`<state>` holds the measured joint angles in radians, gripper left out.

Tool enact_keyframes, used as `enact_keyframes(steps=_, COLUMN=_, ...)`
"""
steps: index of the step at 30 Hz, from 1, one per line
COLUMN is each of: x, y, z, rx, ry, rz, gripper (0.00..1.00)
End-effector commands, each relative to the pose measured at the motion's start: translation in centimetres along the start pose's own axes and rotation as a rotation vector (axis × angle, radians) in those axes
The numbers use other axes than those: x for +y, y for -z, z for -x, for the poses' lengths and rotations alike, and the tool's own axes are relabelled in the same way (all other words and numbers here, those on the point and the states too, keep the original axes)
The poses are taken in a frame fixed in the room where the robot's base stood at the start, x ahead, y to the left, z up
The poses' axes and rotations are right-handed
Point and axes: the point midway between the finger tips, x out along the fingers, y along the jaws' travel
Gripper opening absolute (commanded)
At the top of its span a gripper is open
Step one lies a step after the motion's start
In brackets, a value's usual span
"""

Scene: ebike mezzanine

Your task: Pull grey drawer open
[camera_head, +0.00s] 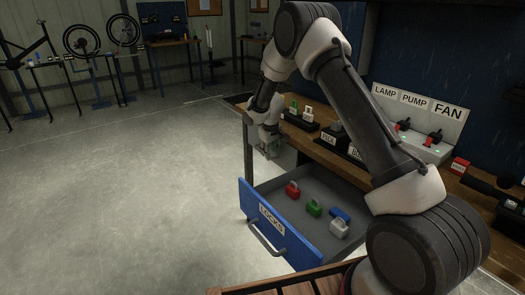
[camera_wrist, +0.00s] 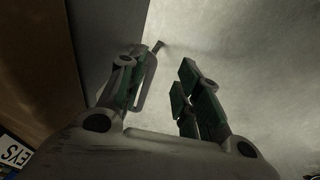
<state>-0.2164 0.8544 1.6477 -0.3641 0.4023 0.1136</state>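In the wrist view a grey panel (camera_wrist: 105,28), which looks like the grey drawer's front, stands at the upper left beside the brown bench wood. A grey bar handle (camera_wrist: 149,82) stands out from it. My gripper (camera_wrist: 160,82) is open, and the handle shows between its green-grey fingers, closer to the left one. I cannot tell whether that finger touches it. In the head view my gripper (camera_head: 270,149) points down at the bench's front left corner. The grey drawer's front is not clearly seen there.
A blue-fronted drawer (camera_head: 250,204) labelled LOCKS stands open beside my gripper, with several coloured padlocks inside. The bench top (camera_head: 325,152) holds labelled blocks and a LAMP, PUMP, FAN switch panel (camera_head: 425,145). Open floor (camera_head: 130,190) lies to the left.

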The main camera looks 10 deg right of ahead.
Motion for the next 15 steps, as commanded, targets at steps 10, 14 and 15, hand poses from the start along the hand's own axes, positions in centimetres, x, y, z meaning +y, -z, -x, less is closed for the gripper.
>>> enact_keyframes(steps=10, x=0.8, y=5.7, z=0.2, rx=0.164, ry=-0.009, rz=-0.008, gripper=0.34)
enact_keyframes(steps=14, x=0.8, y=6.0, z=-2.0, rx=0.163, ry=-0.009, rz=-0.009, gripper=0.34)
enact_keyframes(steps=15, x=0.8, y=6.1, z=-2.7, rx=0.162, ry=-0.009, rz=-0.009, gripper=0.34)
